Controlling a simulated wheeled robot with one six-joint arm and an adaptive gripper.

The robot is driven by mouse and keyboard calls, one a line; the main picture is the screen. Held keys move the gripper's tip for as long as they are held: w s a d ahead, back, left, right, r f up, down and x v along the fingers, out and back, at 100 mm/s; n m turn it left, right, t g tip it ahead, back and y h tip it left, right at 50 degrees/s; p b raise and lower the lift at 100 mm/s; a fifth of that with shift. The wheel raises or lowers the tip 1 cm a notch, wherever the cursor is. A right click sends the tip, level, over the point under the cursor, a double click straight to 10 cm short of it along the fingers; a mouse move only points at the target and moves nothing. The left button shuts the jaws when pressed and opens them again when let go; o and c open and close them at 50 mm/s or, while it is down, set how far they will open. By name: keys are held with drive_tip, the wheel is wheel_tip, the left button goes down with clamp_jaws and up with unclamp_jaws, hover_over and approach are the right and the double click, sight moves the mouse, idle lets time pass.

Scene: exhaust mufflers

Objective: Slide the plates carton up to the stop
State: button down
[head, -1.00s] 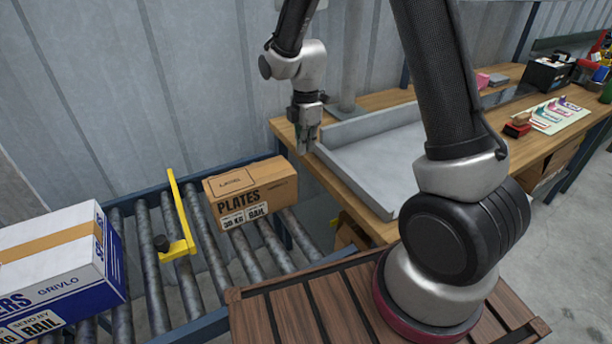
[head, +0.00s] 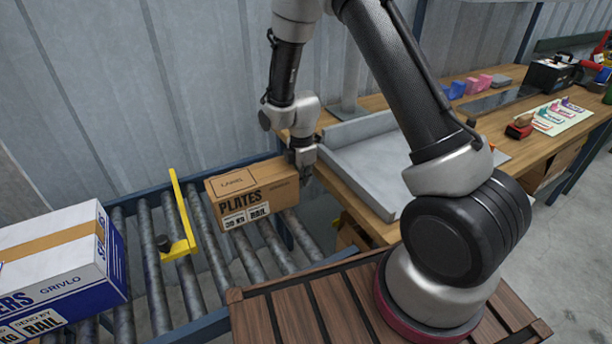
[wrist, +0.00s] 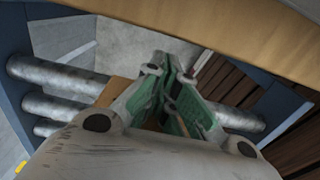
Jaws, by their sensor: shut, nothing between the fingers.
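The plates carton (head: 250,193) is a brown box lettered PLATES, upright on the roller conveyor. The yellow stop (head: 182,225) stands to its left, with a small gap between them. My gripper (head: 303,176) is shut and empty, low beside the carton's right end. In the head view it looks close to that end; I cannot tell whether it touches. In the wrist view the green-lined fingers (wrist: 178,95) are together, with a bit of brown surface (wrist: 115,92) behind them.
A white and blue carton (head: 62,268) sits on the rollers left of the stop. A workbench (head: 470,98) with a grey tray (head: 375,180) stands to the right. A slatted wooden surface (head: 290,318) is in front. Bare rollers (head: 265,262) lie before the plates carton.

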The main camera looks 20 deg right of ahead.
sight(281, 188)
drive_tip(key=shift+a, duration=0.15)
drive_tip(key=a, duration=0.3)
drive_tip(key=s+a, duration=0.1)
drive_tip(key=a, duration=0.2)
drive_tip(key=shift+s+a, duration=0.2)
drive_tip(key=shift+a, duration=0.1)
